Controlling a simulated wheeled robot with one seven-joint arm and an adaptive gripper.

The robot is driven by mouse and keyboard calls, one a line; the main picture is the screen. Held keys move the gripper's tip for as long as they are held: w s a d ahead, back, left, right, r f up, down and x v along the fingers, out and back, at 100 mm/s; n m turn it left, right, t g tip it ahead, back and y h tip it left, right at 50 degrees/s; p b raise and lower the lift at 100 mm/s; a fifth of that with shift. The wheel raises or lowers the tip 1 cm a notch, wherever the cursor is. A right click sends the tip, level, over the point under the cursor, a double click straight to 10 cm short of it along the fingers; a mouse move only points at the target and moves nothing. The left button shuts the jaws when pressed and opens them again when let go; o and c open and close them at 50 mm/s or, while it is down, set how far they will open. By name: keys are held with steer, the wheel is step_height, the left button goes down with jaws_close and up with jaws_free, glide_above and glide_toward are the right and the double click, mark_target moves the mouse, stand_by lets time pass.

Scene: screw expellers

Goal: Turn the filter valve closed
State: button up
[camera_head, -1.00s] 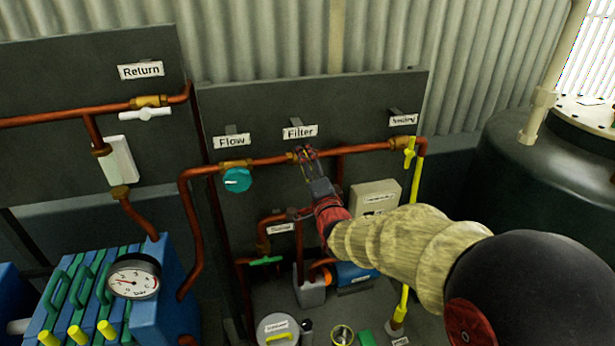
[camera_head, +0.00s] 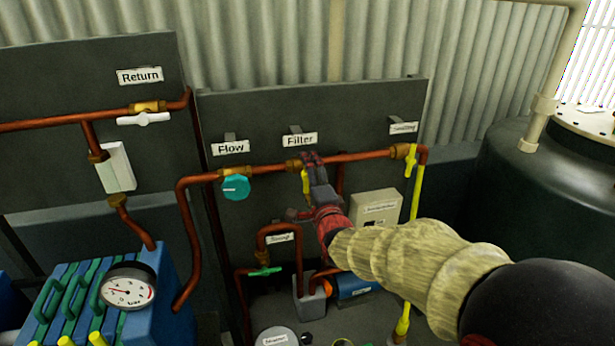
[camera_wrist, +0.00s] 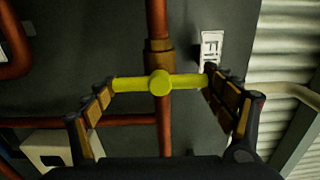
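The filter valve has a yellow bar handle, which lies crosswise to its copper pipe in the wrist view (camera_wrist: 160,83). In the head view the handle (camera_head: 305,181) hangs below the brass body under the "Filter" label (camera_head: 300,140). My gripper (camera_head: 312,160) is at this valve. In the wrist view my gripper (camera_wrist: 160,85) has its fingers wide apart, one at each end of the handle. Both fingertips are very close to the handle ends; I cannot tell whether they touch. In the head view my gripper hides the pipe just right of the valve.
The teal flow knob (camera_head: 236,187) is on the same pipe to the left. Another valve with a yellow handle (camera_head: 411,162) is at the right. A pale box (camera_head: 376,208) and lower pipes (camera_head: 277,228) sit below. Corrugated wall (camera_head: 270,45) is behind the panel.

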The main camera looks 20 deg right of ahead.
steer(key=o, duration=0.4)
steer(key=shift+s, duration=0.1)
steer(key=s, duration=1.1)
steer(key=shift+s, duration=0.4)
